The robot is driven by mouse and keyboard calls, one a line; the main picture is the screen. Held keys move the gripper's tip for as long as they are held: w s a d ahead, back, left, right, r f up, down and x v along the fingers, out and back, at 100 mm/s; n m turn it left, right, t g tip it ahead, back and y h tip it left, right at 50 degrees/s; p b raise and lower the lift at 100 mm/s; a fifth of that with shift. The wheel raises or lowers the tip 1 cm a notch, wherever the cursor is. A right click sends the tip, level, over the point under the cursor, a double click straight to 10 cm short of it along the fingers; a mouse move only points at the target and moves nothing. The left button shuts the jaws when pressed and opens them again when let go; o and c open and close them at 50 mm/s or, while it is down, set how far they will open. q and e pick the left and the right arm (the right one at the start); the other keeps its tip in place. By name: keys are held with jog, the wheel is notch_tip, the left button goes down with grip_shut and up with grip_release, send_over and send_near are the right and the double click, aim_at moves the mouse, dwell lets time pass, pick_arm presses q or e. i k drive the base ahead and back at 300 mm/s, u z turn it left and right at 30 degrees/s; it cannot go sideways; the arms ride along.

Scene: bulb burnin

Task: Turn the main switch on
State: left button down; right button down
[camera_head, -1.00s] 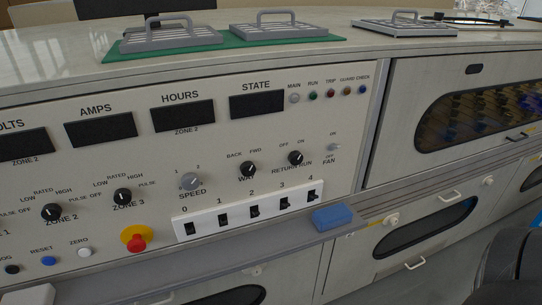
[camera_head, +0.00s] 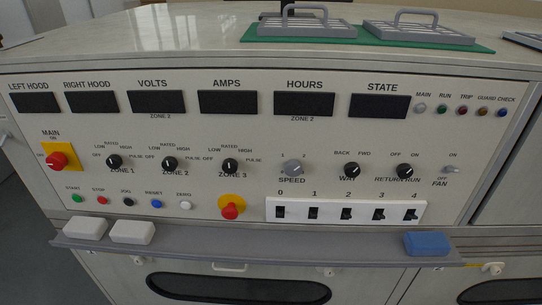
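The main switch (camera_head: 57,160) is a red rotary knob on a yellow square plate at the left end of the control panel (camera_head: 260,135). Its label reads MAIN, with ON above and OFF to the left. The knob's exact pointing is too small to tell. The MAIN lamp (camera_head: 420,108) at the upper right looks pale grey, and the display windows, such as STATE (camera_head: 380,106), are dark. Neither of my grippers is in view.
A red emergency knob on yellow (camera_head: 231,210) sits low at the panel's middle. A narrow grey ledge (camera_head: 290,248) runs below, with two white blocks (camera_head: 132,232) and a blue block (camera_head: 427,243). Grey racks (camera_head: 306,26) stand on a green mat on top.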

aim_at(56, 161)
jog(key=u, duration=1.35)
jog(key=k, duration=1.3)
jog(key=u, duration=0.8)
jog(key=i, duration=0.6)
jog(key=u, duration=0.8)
jog(key=i, duration=0.9)
jog(key=z, duration=0.85)
jog(key=i, duration=0.5)
jog(key=z, duration=0.55)
